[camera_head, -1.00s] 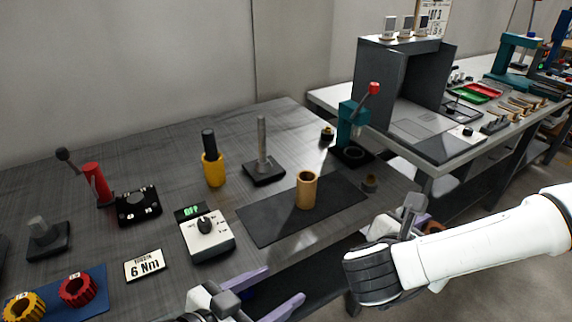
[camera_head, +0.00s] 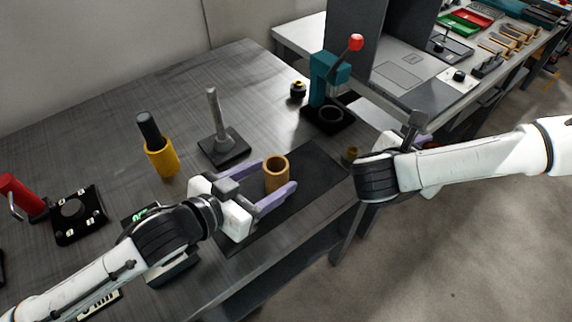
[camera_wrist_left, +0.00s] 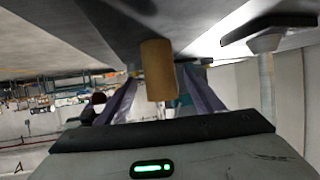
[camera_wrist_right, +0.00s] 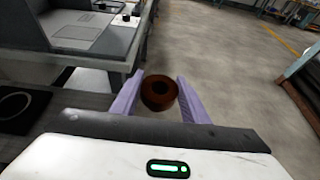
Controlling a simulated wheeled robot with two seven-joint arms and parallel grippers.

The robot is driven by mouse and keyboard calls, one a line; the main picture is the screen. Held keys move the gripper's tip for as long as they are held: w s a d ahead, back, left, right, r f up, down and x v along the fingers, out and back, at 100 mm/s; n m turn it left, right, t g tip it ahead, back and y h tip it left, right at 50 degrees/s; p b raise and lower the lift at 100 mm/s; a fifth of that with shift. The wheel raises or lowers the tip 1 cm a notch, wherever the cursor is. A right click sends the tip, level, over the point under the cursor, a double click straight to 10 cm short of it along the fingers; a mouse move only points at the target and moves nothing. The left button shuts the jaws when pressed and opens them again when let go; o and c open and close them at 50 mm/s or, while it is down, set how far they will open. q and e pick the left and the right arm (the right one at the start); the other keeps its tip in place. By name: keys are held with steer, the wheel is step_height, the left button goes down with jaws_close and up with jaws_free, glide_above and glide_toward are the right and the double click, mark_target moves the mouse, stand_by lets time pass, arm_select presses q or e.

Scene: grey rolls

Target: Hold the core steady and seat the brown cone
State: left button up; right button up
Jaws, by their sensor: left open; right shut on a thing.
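The tan core (camera_head: 276,176), a hollow upright tube, stands on the dark mat (camera_head: 316,172). My left gripper (camera_head: 279,174) is open around it, one purple finger on each side. The left wrist view also shows the core (camera_wrist_left: 157,70) between the fingers. It is hard to tell whether either finger touches it. My right gripper (camera_wrist_right: 160,80) is shut on the brown cone (camera_wrist_right: 159,93), a dark reddish-brown ring with a central hole, held off the table over the floor. In the head view my right wrist mostly hides the cone.
A small olive plug (camera_head: 350,154) sits at the mat's right end, near my right wrist. A teal press (camera_head: 328,84), a post on a dark base (camera_head: 222,146) and a yellow holder (camera_head: 161,158) stand behind. A dial box lies under my left arm.

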arm_select(q)
steer(key=x, duration=0.7)
arm_select(e)
steer(key=shift+w+f, duration=0.1)
arm_select(q)
steer(key=c, duration=1.2)
steer(key=shift+o, duration=0.2)
arm_select(e)
steer(key=a+r+n+t+y, duration=0.2)
steer(key=a+r+n+y, duration=0.2)
steer(key=a, duration=1.2)
steer(key=s+a+r+n+t+y, duration=0.1)
steer(key=a+r+n+t+y, duration=0.2)
steer(key=a, duration=1.3)
step_height(320, 180, up, 2)
steer(key=shift+r+n+t+y, duration=0.2)
steer(key=shift+n+t+y, duration=0.1)
steer(key=shift+n+y, duration=0.55)
steer(key=shift+a, duration=0.1)
